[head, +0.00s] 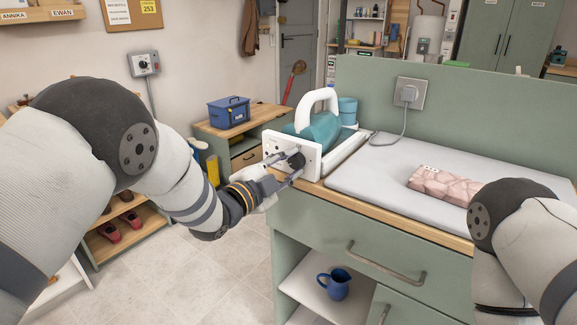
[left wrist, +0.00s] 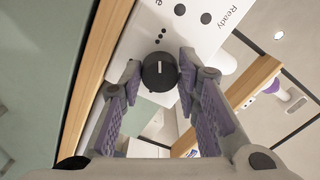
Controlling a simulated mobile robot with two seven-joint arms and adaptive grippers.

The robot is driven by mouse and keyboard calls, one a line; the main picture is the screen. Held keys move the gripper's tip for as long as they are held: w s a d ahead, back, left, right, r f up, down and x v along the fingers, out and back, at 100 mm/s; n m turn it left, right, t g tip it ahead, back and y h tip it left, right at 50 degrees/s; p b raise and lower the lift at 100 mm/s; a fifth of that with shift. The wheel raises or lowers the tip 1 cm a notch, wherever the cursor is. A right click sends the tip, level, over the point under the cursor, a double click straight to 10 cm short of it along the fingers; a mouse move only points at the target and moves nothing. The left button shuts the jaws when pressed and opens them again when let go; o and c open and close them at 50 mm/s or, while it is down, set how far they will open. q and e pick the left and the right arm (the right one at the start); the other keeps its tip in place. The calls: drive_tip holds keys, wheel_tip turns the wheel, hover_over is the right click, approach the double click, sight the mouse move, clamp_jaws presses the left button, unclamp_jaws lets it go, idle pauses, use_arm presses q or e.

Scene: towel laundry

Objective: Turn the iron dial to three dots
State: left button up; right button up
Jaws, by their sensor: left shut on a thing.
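The iron (head: 318,130), teal with a white handle, stands at the left end of the ironing counter. Its white panel (head: 273,144) faces my left arm and carries the black dial (head: 297,160). My left gripper (head: 284,170) is shut on the dial, with a finger on each side of it. In the left wrist view the dial (left wrist: 160,74) sits between the purple finger pads. Its white line runs roughly up and down the picture. A row of three dots (left wrist: 162,37) lies just above the dial there. Other marks close to the dial are partly hidden by the fingers. My right gripper is out of view.
A grey pad (head: 375,167) covers the counter, with a folded pink cloth (head: 445,184) on it. A cord runs to a wall socket (head: 410,93). A blue toolbox (head: 229,112) stands on a cabinet behind.

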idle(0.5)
use_arm(q)
drive_tip(key=o, duration=1.2)
drive_tip(key=shift+c, duration=0.2)
drive_tip(key=shift+a, duration=0.1)
drive_tip(key=v, duration=1.2)
